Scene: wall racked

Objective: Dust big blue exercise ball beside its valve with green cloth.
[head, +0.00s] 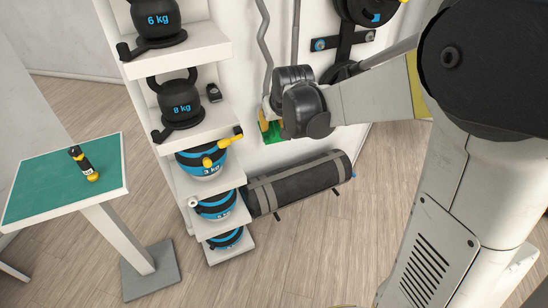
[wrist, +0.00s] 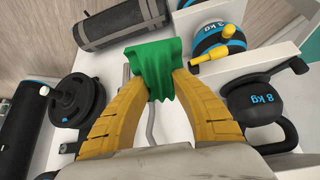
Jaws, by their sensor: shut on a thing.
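My gripper (head: 271,122) is shut on the green cloth (wrist: 160,68), which hangs between the two yellow fingertips. In the head view only a small part of the cloth (head: 276,133) shows below the fingers, in front of the white wall and right of the shelves. I see no big plain blue exercise ball or its valve in either view. A smaller black and blue ball marked 3 kg (head: 201,170) sits on a shelf left of the gripper, with yellow parts at its side. It also shows in the wrist view (wrist: 212,37).
The white shelf rack (head: 215,120) holds kettlebells, including one marked 8 kg (head: 181,104), and striped balls below. A dark rolled mat (head: 303,183) is low at the wall. A green-topped table (head: 50,185) stands left with a black and yellow item (head: 83,162). Wooden floor in front is clear.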

